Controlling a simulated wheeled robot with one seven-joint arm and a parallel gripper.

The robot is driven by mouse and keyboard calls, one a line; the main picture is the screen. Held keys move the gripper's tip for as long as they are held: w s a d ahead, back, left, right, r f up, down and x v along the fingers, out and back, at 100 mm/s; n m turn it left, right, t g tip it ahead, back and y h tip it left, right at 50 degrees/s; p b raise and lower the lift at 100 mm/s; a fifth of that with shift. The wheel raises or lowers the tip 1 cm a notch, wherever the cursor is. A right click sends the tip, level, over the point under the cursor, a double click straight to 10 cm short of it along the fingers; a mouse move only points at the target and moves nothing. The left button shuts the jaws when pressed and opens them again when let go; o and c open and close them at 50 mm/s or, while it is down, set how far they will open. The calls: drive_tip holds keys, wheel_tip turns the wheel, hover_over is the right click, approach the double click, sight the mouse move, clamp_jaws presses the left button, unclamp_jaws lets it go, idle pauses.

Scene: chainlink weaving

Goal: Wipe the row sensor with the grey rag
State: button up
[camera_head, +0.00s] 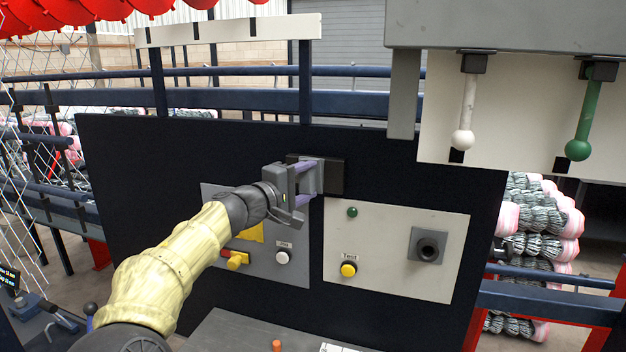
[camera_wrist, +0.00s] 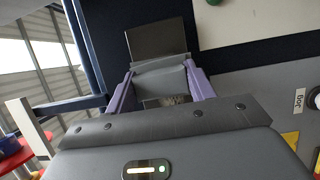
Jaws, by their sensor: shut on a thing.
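My gripper (camera_head: 307,183) reaches up to the dark machine panel. Its purple fingers are shut on the grey rag (camera_head: 314,178), which also shows between the fingers in the wrist view (camera_wrist: 168,80). A dark rectangular block (camera_head: 334,177), which looks like the row sensor, is on the panel right at the fingertips. In the wrist view the block (camera_wrist: 156,40) lies just beyond the rag. The rag looks to be at or very near its face; I cannot tell whether they touch. Part of the block is hidden behind the gripper and rag.
Below are a grey control plate (camera_head: 274,262) with a Jog button and yellow knob, and a cream plate (camera_head: 390,280) with a Test button and green light. White (camera_head: 465,115) and green (camera_head: 582,120) levers hang at upper right. Chainlink mesh stands at left.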

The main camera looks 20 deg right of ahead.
drive_tip(key=shift+w+a, duration=0.45)
drive_tip(key=shift+a, duration=0.2)
drive_tip(key=shift+p, duration=0.3)
drive_tip(key=w+a+p, duration=0.2)
drive_tip(key=a, duration=0.1)
drive_tip(key=shift+w, duration=0.1)
drive_tip(key=shift+a, duration=0.1)
drive_tip(key=s+a+b, duration=0.3)
drive_tip(key=s, duration=0.2)
drive_tip(key=shift+a, duration=0.2)
